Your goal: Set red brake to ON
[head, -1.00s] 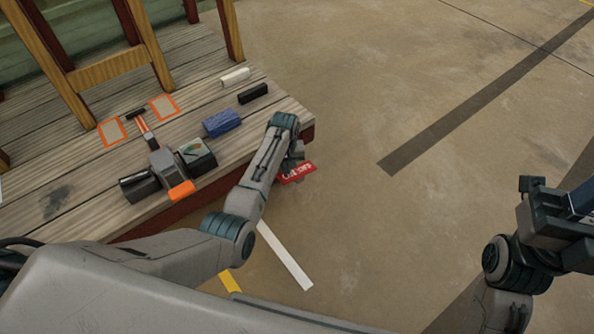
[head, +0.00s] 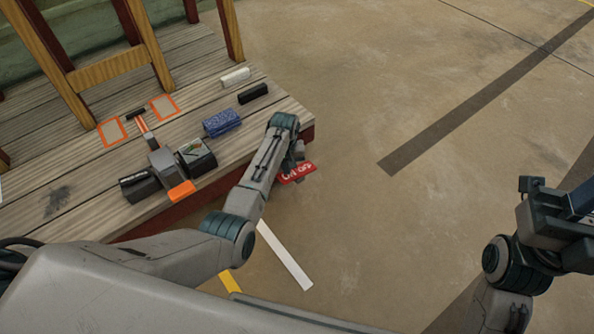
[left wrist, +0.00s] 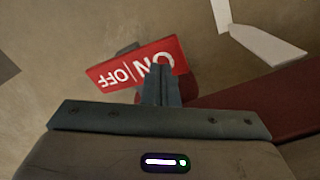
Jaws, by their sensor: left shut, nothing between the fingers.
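The red brake's plate (head: 296,172), lettered ON|OFF in white, shows beside the platform's front corner in the head view, partly hidden by my left arm. In the left wrist view the red plate (left wrist: 120,68) lies tilted, its lettering upside down. The fingers of my left gripper (left wrist: 160,84) are shut and empty, in front of the plate at its ON end. I cannot tell whether they touch it. A dark red rounded part shows behind the fingers. In the head view my left gripper is mostly hidden behind its wrist. My right gripper (head: 556,222) is at the right edge, its fingers unclear.
A wooden platform (head: 60,165) at left carries a grey tool with an orange tip (head: 168,180), a blue block (head: 221,122), a black block (head: 253,93), a white roll (head: 235,77) and a wooden frame (head: 120,68). Concrete floor (head: 400,80) to the right is open.

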